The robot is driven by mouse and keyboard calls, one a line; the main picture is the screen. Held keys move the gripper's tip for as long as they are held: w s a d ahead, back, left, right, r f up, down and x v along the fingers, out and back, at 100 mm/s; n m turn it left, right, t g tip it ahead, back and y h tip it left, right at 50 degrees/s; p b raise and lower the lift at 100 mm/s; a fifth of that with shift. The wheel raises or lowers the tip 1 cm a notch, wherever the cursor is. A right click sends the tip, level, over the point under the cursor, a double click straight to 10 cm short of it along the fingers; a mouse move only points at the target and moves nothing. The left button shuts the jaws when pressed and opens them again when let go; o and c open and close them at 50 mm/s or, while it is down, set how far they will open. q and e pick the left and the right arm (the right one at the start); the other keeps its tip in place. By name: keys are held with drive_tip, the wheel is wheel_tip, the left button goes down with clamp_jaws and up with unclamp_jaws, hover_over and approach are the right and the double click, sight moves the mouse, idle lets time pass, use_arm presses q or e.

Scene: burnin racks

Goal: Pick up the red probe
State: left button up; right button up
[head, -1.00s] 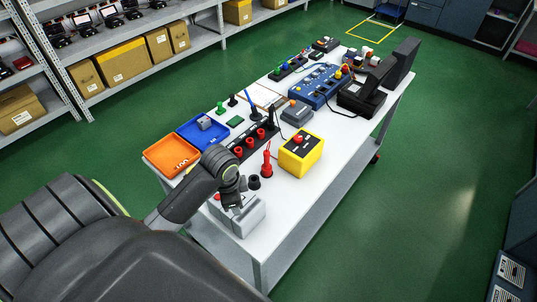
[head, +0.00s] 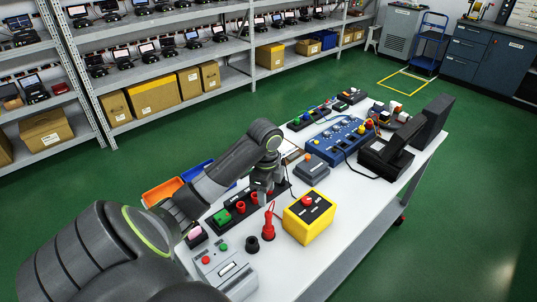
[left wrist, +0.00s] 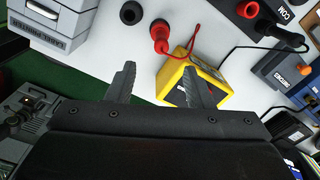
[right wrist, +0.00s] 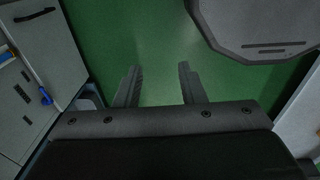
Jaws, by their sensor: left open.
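The red probe (head: 268,224) stands upright on the white table, between a black round holder and the yellow box, with a thin red lead at its top. In the left wrist view the red probe (left wrist: 160,38) shows ahead of the fingertips, apart from them. My left gripper (head: 263,196) is above the table, close behind the probe in the head view, over the black socket strip. In its wrist view the left gripper (left wrist: 159,66) is open and empty. My right gripper (right wrist: 159,65) is open and empty over the green floor, away from the probe.
The yellow box (head: 309,217) with a red button stands right beside the probe. The black holder (head: 252,244) and a grey button box (head: 225,266) are in front. A black strip (head: 277,190) with red sockets lies behind. The table's front right is clear.

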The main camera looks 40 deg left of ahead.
use_arm(q)
drive_tip(key=b, duration=0.4)
hover_over(268, 213)
wheel_tip(268, 213, down, 5)
drive_tip(key=shift+a+r, duration=0.1)
wheel_tip(268, 213, down, 3)
drive_tip(key=shift+f+p, duration=0.2)
drive_tip(key=shift+p, duration=0.65)
drive_tip(key=shift+w+f, duration=0.1)
drive_tip(key=shift+f, duration=0.4)
drive_tip(key=shift+f+p, duration=0.35)
drive_tip(key=shift+f, duration=0.05)
wheel_tip(268, 213, down, 4)
drive_tip(key=shift+r+p, duration=0.25)
drive_tip(key=shift+p, duration=0.2)
drive_tip(key=shift+f, duration=0.4)
use_arm(e)
drive_tip(key=w, duration=0.1)
drive_tip(key=w+f, duration=0.1)
drive_tip(key=w, duration=0.1)
drive_tip(key=shift+d+f, duration=0.15)
drive_tip(key=shift+f, duration=0.15)
use_arm(q)
clamp_jaws()
